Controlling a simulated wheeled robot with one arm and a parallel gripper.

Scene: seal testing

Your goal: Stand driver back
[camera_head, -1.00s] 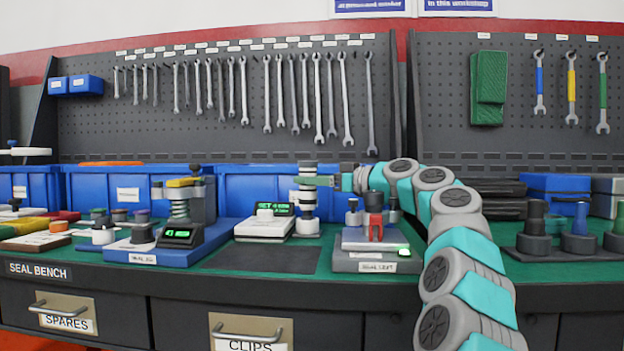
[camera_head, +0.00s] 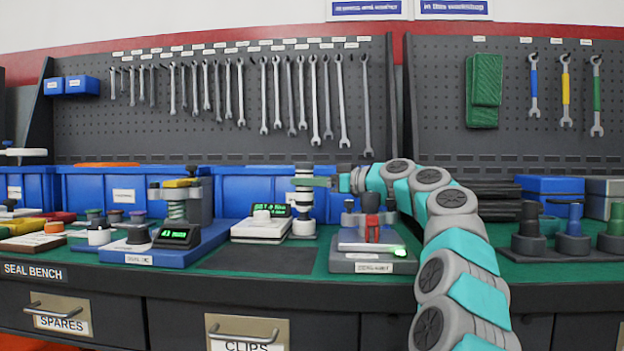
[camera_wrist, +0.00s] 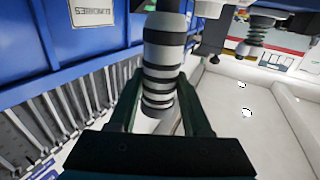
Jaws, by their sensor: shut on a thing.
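The driver appears to be the upright black-and-white banded cylinder (camera_head: 303,201), in the middle of the bench in the head view. In the wrist view the driver (camera_wrist: 161,65) stands between both fingers of my gripper (camera_wrist: 157,100). My gripper (camera_head: 314,182) comes in from the right and is shut on the driver's upper part. A pale round base (camera_head: 304,234) shows directly under the driver. I cannot tell whether the driver rests in it or hangs just above.
A white device with a green display (camera_head: 262,227) stands close left of the driver. A grey unit with a red part (camera_head: 372,263) stands to the right. Blue bins (camera_head: 245,190) line the back. A dark mat (camera_head: 258,259) in front is clear.

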